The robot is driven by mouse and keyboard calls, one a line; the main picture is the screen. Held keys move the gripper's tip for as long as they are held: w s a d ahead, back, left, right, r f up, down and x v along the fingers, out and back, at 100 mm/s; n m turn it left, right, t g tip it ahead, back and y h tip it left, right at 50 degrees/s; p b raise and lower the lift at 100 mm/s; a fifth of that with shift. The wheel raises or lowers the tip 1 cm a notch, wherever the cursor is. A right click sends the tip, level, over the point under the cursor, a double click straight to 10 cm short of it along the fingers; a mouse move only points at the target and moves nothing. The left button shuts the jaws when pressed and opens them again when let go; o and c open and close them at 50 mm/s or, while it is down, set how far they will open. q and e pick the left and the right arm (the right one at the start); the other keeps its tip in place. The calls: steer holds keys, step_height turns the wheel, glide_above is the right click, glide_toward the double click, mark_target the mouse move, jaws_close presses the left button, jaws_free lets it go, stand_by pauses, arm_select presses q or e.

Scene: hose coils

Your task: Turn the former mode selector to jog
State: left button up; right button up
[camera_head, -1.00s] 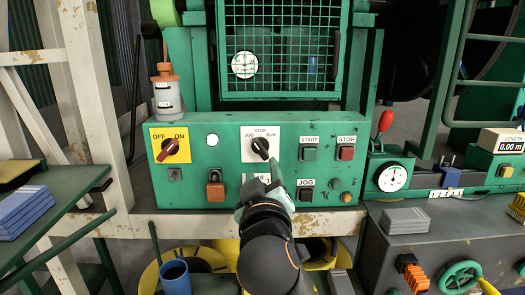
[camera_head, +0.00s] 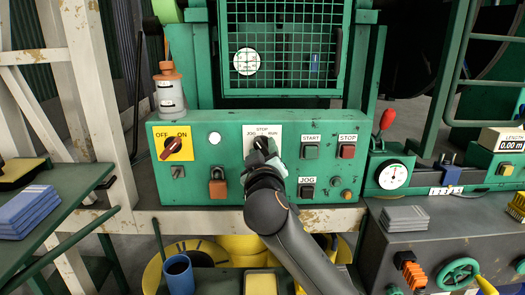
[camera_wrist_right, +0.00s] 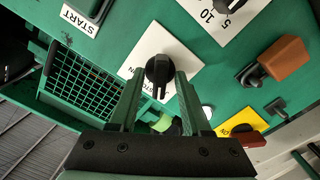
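The former mode selector (camera_head: 262,144) is a black knob on a white plate marked JOG, STOP and RUN, on the green panel. My right gripper (camera_head: 266,160) is in front of it and hides part of it in the head view. In the right wrist view, the black knob (camera_wrist_right: 158,70) lies between the tips of my open right gripper (camera_wrist_right: 160,76), with a gap seen at the sides. Its pointer seems to face the partly hidden lettering, near STOP; contact with the fingers cannot be told. My left gripper is not in view.
The panel (camera_head: 235,122) also holds a red OFF/ON switch (camera_head: 172,149), a padlock (camera_head: 217,185), a green START button (camera_head: 310,151), a red STOP button (camera_head: 347,151) and a JOG button (camera_head: 307,191).

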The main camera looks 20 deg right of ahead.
jaws_close()
stand_by(0.3)
steer(key=shift+r+n+p, duration=0.15)
steer(key=shift+n+p, duration=0.75)
steer(key=shift+p, duration=0.15)
steer(key=shift+n, duration=0.4)
steer(key=shift+f, duration=0.2)
steer(key=shift+o, duration=0.5)
jaws_free()
